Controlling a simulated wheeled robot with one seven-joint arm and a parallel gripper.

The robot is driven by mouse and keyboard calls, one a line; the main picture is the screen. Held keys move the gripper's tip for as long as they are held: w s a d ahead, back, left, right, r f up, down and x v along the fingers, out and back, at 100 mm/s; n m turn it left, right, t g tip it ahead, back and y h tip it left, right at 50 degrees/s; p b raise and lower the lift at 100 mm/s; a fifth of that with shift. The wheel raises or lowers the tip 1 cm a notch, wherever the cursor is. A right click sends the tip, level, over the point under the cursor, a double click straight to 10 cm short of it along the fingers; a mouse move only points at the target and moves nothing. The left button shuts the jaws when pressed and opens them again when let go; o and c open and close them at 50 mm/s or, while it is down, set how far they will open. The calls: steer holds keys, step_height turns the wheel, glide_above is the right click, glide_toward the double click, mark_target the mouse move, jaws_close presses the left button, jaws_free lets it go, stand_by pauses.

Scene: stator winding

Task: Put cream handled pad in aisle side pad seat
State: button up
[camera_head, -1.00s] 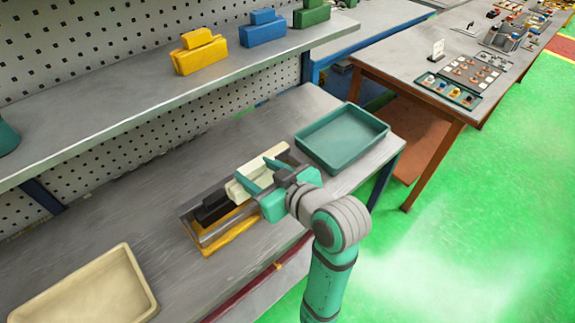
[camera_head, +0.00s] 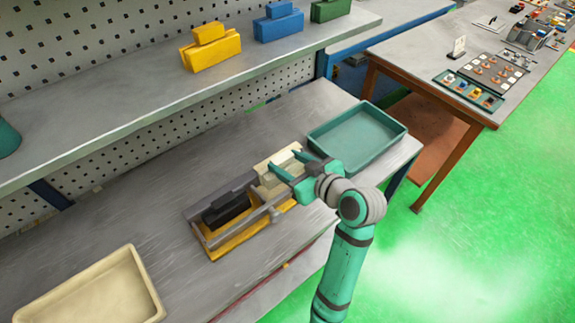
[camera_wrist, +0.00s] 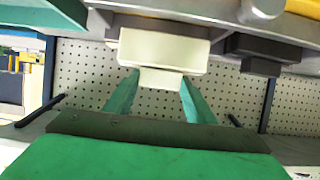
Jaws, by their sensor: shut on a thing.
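The cream handled pad (camera_head: 269,184) is at the right end of the fixture, which has a yellow base (camera_head: 232,246) and grey rails. My gripper (camera_head: 298,166) is shut on the pad's handle. In the wrist view, the cream pad (camera_wrist: 163,50) has its narrow handle between my two green fingers (camera_wrist: 160,82). A black handled pad (camera_head: 226,210) sits in the left part of the fixture, and also shows in the wrist view (camera_wrist: 262,50). The seat under the cream pad is hidden, so I cannot tell whether the pad is fully down.
An empty teal tray (camera_head: 358,138) stands right of the fixture. An empty cream tray (camera_head: 90,290) is at the front left. Yellow (camera_head: 211,48), blue (camera_head: 278,24) and green (camera_head: 330,9) handled blocks stand on the shelf above. The bench between fixture and cream tray is clear.

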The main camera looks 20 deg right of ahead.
mark_target(289, 172)
steer(key=shift+w+d+f, duration=0.15)
steer(key=shift+f, duration=0.2)
steer(key=f, duration=0.3)
steer(key=shift+w+d, duration=0.2)
steer(key=shift+w, duration=0.05)
steer(key=shift+a+f, duration=0.15)
steer(key=shift+f, duration=0.05)
steer(key=shift+s+f, duration=0.1)
steer(key=shift+f, duration=0.05)
steer(key=o, duration=1.4)
steer(key=shift+f, duration=0.1)
